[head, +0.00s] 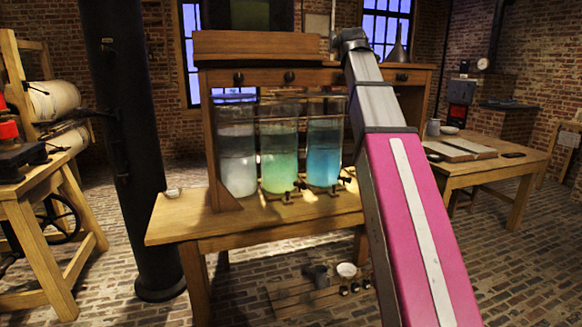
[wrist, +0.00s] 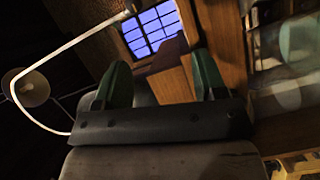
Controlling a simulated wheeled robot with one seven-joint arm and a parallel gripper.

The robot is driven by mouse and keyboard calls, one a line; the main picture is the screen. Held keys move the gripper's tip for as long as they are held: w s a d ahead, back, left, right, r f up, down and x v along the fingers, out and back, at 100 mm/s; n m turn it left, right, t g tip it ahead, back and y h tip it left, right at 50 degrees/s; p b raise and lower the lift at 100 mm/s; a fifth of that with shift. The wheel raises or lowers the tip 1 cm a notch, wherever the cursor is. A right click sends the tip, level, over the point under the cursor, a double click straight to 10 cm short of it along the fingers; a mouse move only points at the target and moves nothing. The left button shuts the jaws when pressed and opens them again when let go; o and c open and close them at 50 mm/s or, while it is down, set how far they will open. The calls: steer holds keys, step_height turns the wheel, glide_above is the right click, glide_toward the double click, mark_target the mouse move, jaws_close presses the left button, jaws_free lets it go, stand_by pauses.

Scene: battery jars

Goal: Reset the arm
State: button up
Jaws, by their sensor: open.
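My gripper (wrist: 161,80) shows in the wrist view with its two green fingers spread apart and nothing between them. The wrist view is tilted. A wooden upright lies beyond the fingers, and blurred glass jars (wrist: 297,45) are at the right edge. In the head view my pink and grey arm rises from the lower right to the shelf top; I cannot make out the fingers there. Three glass jars stand in the wooden stand: one with pale cloudy liquid (head: 237,160), one green (head: 279,155) and one blue (head: 323,152).
A dark column (head: 130,130) stands close on the left. A side table (head: 475,165) with an open book is at the right. Small vessels (head: 346,270) sit low under the table.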

step_height(320, 180, down, 46)
steer(key=s+m+g, duration=0.3)
steer(key=m+g, duration=0.4)
steer(key=g, duration=0.2)
steer(key=s+f+m+g, duration=0.3)
steer(key=s+f, duration=0.9)
steer(key=f, duration=0.4)
steer(key=s+f+m+g+y, duration=0.1)
steer(key=s+f+m+g, duration=0.3)
steer(key=s+f, duration=0.8)
step_height(320, 180, down, 4)
steer(key=shift+d+f+m+g, duration=0.2)
steer(key=shift+m+g, duration=0.1)
steer(key=shift+g, duration=0.4)
